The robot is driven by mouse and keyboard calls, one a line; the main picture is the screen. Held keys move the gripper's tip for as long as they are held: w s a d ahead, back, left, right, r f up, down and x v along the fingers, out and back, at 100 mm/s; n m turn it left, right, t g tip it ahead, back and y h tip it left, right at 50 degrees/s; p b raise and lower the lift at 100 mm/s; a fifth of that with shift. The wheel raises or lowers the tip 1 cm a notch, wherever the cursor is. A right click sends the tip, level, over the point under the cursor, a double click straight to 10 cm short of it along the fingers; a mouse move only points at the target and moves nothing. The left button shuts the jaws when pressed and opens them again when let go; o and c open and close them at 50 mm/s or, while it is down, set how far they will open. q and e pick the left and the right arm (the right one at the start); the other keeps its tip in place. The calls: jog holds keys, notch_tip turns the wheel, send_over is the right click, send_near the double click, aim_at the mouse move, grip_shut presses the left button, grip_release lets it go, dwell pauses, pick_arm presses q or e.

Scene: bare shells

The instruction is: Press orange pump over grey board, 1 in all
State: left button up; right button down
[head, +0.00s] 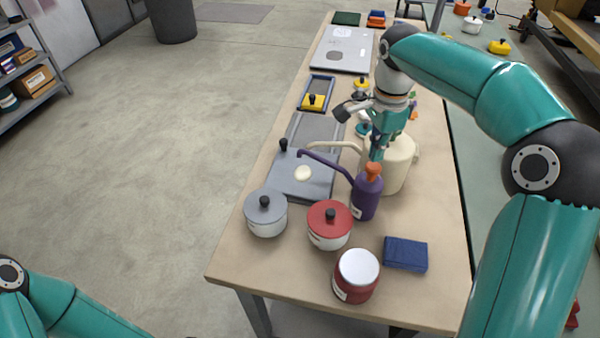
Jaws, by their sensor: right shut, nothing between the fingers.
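A purple bottle (366,198) with an orange pump top (374,170) stands upright on the table. Its long purple spout reaches left over the grey board (318,183). A cream round patch (302,173) lies on the board below the spout's end. My right gripper (376,156) is shut and empty, pointing down just above the orange top; I cannot tell whether it touches it. A cream jug-like container (398,176) with a cream spout stands close behind the bottle, partly hidden by my gripper. Only part of my left arm shows at the bottom left; its gripper is out of view.
A grey-lidded pot (265,214), a red-lidded pot (330,224), a dark red jar (356,277) and a folded blue cloth (405,254) stand nearer on the table (440,290). Farther back are a yellow-handled block (313,103) and a silver panel (342,48).

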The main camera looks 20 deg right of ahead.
aim_at(373, 165)
jog(key=shift+f, duration=0.2)
jog(key=shift+f+b, duration=1.4)
jog(key=shift+f, duration=0.35)
jog(key=shift+r, duration=0.15)
jog(key=shift+r+p, duration=1.75)
jog(key=shift+p, duration=0.1)
jog(key=shift+r, duration=0.1)
notch_tip(373, 165, up, 6)
jog(key=p, duration=0.5)
jog(key=shift+p, duration=0.35)
